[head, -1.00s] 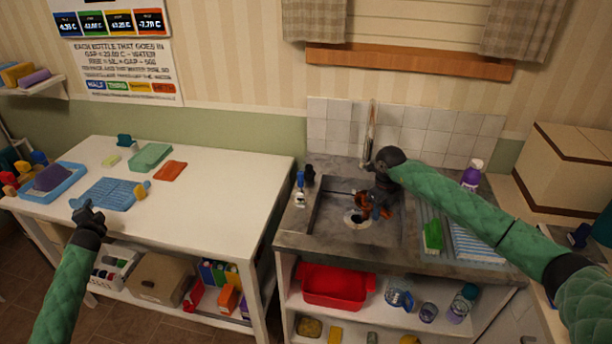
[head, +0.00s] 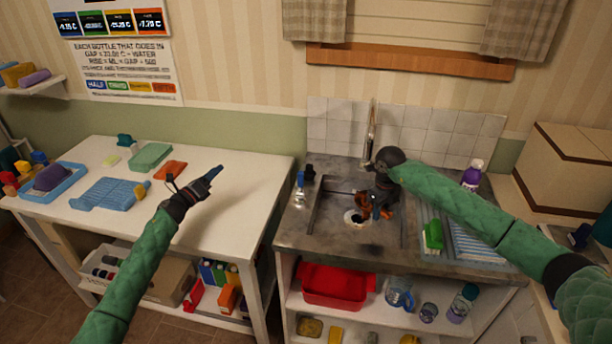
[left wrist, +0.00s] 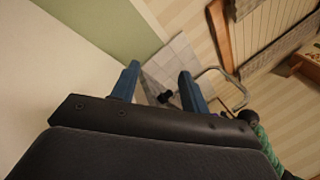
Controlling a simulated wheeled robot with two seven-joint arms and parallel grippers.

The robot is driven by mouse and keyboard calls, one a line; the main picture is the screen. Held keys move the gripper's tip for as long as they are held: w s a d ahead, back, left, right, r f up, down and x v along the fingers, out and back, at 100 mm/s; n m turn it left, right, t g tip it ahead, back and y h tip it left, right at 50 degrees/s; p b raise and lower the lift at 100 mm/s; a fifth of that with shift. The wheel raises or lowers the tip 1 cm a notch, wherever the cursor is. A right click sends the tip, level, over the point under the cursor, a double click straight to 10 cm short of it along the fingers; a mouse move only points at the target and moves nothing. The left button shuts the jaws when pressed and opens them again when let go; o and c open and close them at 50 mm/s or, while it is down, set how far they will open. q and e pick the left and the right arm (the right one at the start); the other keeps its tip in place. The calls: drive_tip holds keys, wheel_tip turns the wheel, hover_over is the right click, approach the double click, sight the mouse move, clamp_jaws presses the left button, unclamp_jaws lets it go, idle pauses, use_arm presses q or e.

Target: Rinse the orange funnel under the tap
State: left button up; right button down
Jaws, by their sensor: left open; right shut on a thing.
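The orange funnel (head: 363,201) is in the sink basin, in the grip of my right gripper (head: 377,210). Much of the funnel is hidden by that gripper. The grey sink (head: 325,228) has its drain beside the funnel. The tap (head: 370,135) rises behind the basin, partly covered by my right wrist; I cannot tell whether water runs. The tap's curved spout also shows in the left wrist view (left wrist: 232,82). My left gripper (head: 216,174) is open and empty above the right part of the white table; its blue fingers stand apart in the left wrist view (left wrist: 160,82).
The white table (head: 235,205) holds a blue folded cloth (head: 108,193), a green tray (head: 150,156) and an orange piece (head: 170,169). A small dark-and-white bottle (head: 300,190) stands at the sink's left edge. A green sponge (head: 433,235) and purple bottle (head: 472,174) are at right.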

use_arm(q)
drive_tip(key=s+d+m+g+h, duration=0.2)
drive_tip(key=d+m+g+h, duration=0.25)
drive_tip(key=d+m, duration=0.5)
drive_tip(key=m+g, duration=0.5)
drive_tip(key=g, duration=0.1)
approach(301, 185)
wheel_tip(301, 185, up, 2)
drive_tip(key=w, duration=0.2)
drive_tip(key=shift+h, duration=0.25)
drive_tip(key=x, duration=1.1)
drive_tip(key=shift+s+d+r, duration=0.1)
drive_tip(key=shift+d, duration=0.35)
clamp_jaws()
